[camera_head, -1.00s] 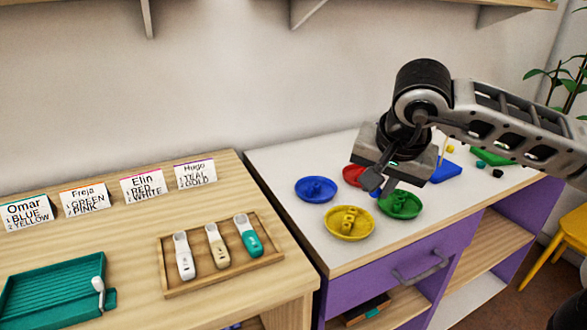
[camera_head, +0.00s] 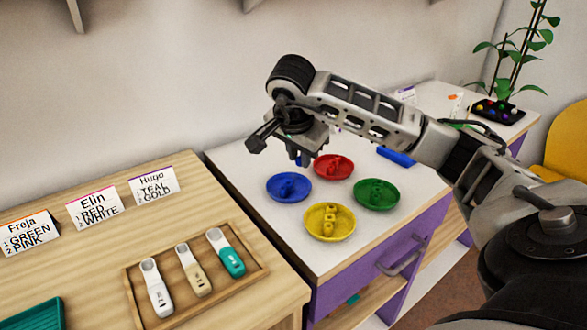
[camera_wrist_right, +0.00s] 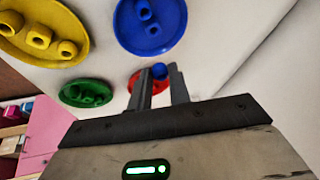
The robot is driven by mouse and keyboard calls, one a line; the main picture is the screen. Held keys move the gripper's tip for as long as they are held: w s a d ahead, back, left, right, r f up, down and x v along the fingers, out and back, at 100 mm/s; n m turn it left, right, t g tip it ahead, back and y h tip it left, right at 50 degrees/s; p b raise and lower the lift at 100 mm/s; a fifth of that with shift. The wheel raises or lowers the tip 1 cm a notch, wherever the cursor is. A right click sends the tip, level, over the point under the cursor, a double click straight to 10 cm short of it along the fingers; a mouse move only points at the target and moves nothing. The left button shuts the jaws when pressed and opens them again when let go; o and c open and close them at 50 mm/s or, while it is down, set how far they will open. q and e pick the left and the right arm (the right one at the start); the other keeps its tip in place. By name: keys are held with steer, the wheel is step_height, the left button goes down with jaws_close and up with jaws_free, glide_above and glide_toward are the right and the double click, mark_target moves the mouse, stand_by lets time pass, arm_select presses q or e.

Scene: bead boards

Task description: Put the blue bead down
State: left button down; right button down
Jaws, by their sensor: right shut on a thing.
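My right gripper (camera_head: 300,158) is shut on a small blue bead, which shows between its fingertips in the right wrist view (camera_wrist_right: 159,70). In the head view the gripper is above the white tabletop, near the back edges of the blue dish (camera_head: 273,191) and the red dish (camera_head: 320,172); its exact height is hard to tell. The blue dish has blue beads in it and also shows in the right wrist view (camera_wrist_right: 172,32). The red dish is partly hidden behind the fingers there. My left gripper is not in view.
A yellow dish (camera_head: 312,230) and a green dish (camera_head: 392,203) with beads stand in front and to the right. A wooden tray (camera_head: 215,300) with several spoon-like tools and name cards (camera_head: 155,185) are on the left table. A wall is close behind.

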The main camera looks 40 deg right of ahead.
steer(key=shift+w+a+f, duration=0.1)
steer(key=shift+w+f, duration=0.4)
steer(key=shift+f, duration=0.05)
steer(key=f, duration=0.3)
steer(key=shift+w+f, duration=0.2)
steer(key=shift+f, duration=0.05)
steer(key=shift+f, duration=0.35)
steer(key=c, duration=1.6)
jaws_free()
steer(key=shift+r, duration=0.1)
